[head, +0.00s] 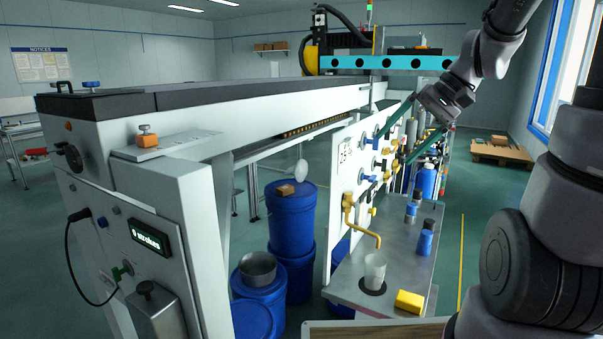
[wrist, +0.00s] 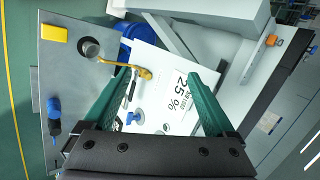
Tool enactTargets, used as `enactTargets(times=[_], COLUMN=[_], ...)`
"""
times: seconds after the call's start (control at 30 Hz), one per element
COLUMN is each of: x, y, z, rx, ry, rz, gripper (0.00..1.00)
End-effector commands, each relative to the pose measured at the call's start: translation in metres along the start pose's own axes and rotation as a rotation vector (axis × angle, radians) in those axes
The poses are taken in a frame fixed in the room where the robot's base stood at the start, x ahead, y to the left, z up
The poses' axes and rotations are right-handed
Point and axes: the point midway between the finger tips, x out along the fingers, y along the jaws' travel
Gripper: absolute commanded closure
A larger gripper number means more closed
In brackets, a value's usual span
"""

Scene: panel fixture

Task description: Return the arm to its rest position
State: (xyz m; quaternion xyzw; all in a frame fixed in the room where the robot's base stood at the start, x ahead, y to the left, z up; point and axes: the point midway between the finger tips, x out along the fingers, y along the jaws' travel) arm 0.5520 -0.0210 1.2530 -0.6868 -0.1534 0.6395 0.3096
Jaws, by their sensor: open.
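My gripper (head: 392,149) is raised at the right in the head view, in front of the white panel (head: 340,160) with its valves and knobs. Its two green fingers are spread well apart, with nothing seen between them. In the wrist view my gripper (wrist: 160,72) is open over the panel, which carries a "25 %" label (wrist: 183,95). A blue-handled valve (wrist: 134,117) shows between the fingers. My arm reaches in from the upper right of the head view.
A metal bench (head: 390,255) below the panel holds a clear beaker (head: 375,268) under a yellow spout (head: 365,235), a yellow block (head: 409,301) and blue bottles (head: 425,240). Blue drums (head: 291,220) stand left of it. Open floor with a yellow line lies right of the bench.

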Motion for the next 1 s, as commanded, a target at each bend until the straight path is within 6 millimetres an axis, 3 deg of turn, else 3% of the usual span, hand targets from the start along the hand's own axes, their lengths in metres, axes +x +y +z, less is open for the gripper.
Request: enactTargets(times=[0.2, 0.5, 1.0], x=[-0.037, -0.084, -0.092], y=[-0.002, -0.003, -0.003], z=[0.043, 0.070, 0.073], rx=[-0.046, -0.067, -0.064], ry=[0.210, 0.504, 0.554], rz=[0.227, 0.304, 0.302], gripper=[0.10, 0.10, 0.10])
